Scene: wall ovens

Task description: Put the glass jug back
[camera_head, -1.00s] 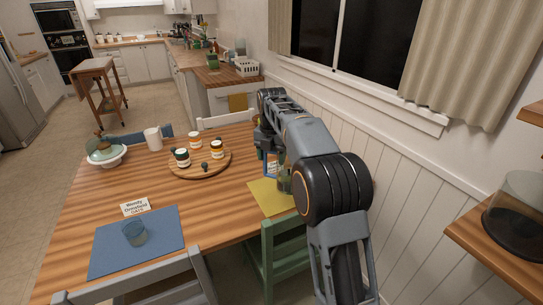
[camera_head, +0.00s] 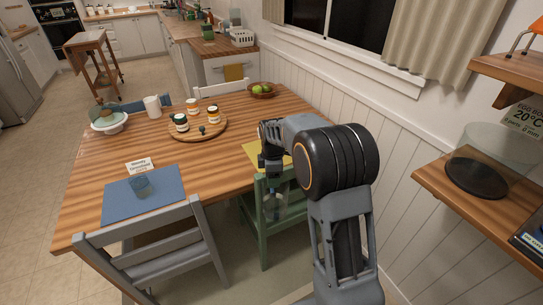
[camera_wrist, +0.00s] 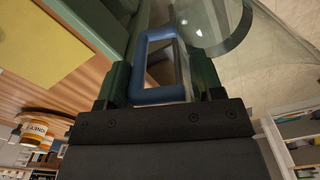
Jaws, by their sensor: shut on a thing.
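The glass jug (camera_head: 275,206) is clear, with a blue handle. In the head view it hangs below my gripper (camera_head: 271,176), in front of the green chair's back, off the near right edge of the table. In the wrist view my gripper (camera_wrist: 162,80) is shut on the blue handle (camera_wrist: 142,62), with a finger on each side. The clear curved glass of the jug (camera_wrist: 228,30) shows beyond the handle. My forearm hides part of the view around the gripper.
The wooden table (camera_head: 110,185) holds a yellow mat (camera_head: 255,152), a blue mat (camera_head: 165,205) with a glass, and a round board (camera_head: 180,133) with jars. The green chair (camera_head: 250,230) is close by the jug. A wall shelf (camera_head: 450,190) at right bears a clear glass vessel (camera_head: 500,155).

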